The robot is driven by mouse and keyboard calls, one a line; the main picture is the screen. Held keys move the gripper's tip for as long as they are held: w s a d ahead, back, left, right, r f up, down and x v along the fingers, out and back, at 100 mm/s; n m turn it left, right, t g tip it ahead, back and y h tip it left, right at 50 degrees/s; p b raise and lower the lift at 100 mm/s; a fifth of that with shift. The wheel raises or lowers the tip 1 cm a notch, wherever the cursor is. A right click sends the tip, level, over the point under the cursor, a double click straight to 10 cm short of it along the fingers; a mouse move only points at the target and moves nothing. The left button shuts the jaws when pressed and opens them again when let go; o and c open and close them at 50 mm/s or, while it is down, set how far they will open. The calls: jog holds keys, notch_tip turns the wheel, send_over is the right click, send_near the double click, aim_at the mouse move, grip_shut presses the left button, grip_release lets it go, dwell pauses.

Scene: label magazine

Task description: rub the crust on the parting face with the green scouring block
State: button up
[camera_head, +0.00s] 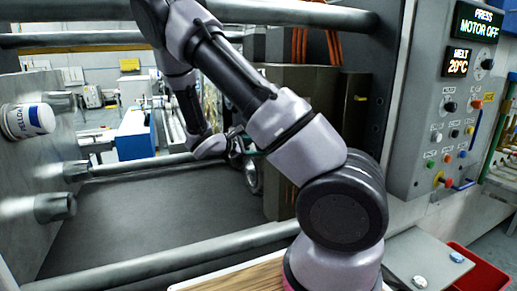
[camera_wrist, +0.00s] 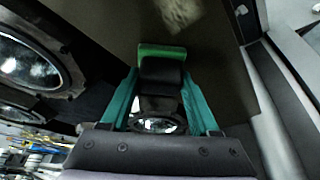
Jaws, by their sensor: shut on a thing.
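My gripper (camera_wrist: 160,98) shows in the wrist view with a teal finger on each side. It is shut on the dark body of the green scouring block (camera_wrist: 162,51), whose green end points away from the wrist. The brown parting face (camera_wrist: 110,22) lies beyond the block. The pale, blotchy crust (camera_wrist: 182,13) is on it at the top edge of the wrist view, above the block and partly cut off. I cannot tell whether the block touches the face. In the head view my arm reaches between the bars, and the block and crust cannot be made out.
Round metal parts (camera_wrist: 28,62) stand left of the gripper in the wrist view. In the head view, thick bars (camera_head: 160,265) cross in front and behind. A control panel (camera_head: 455,120) is at the right. A white pot (camera_head: 28,120) sticks out from the left plate.

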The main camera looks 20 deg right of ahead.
jog(key=shift+s+a+r, duration=0.1)
jog(key=shift+r, duration=0.6)
jog(key=shift+s, duration=3.75)
jog(key=shift+w+d+r, duration=0.1)
jog(key=shift+w+r, duration=0.15)
jog(key=shift+w, duration=1)
jog(key=shift+w+d+r, duration=0.1)
jog(key=shift+w+r, duration=0.2)
jog(key=shift+w, duration=1)
jog(key=shift+w+r, duration=0.25)
jog(key=shift+w, duration=1)
jog(key=shift+a, duration=0.1)
jog(key=shift+a, duration=2.9)
